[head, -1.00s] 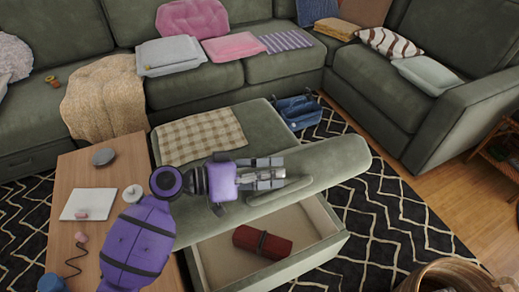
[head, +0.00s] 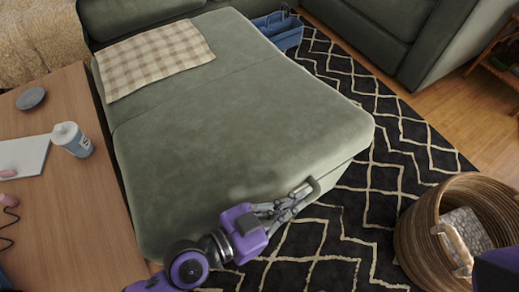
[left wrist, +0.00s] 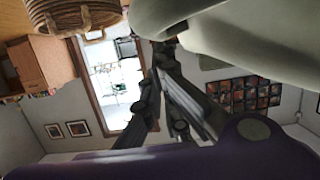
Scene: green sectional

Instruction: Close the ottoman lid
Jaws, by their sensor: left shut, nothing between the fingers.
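The ottoman lid (head: 235,125) is a wide green cushioned top, lying level and flush over its base in the head view. A short green side of the base (head: 345,172) shows under its right edge. The inside of the storage box and its contents are hidden. My left gripper (head: 298,198) is shut and empty at the lid's front edge, by a small curved piece there. I cannot tell whether it touches the lid. In the left wrist view my left gripper (left wrist: 160,75) is close to the lid's pale underside edge (left wrist: 225,30). My right gripper is not in view.
A checked cloth (head: 155,60) lies on the lid's far left. A wicker basket (head: 425,235) is at the right. The patterned rug (head: 390,165) between is clear.

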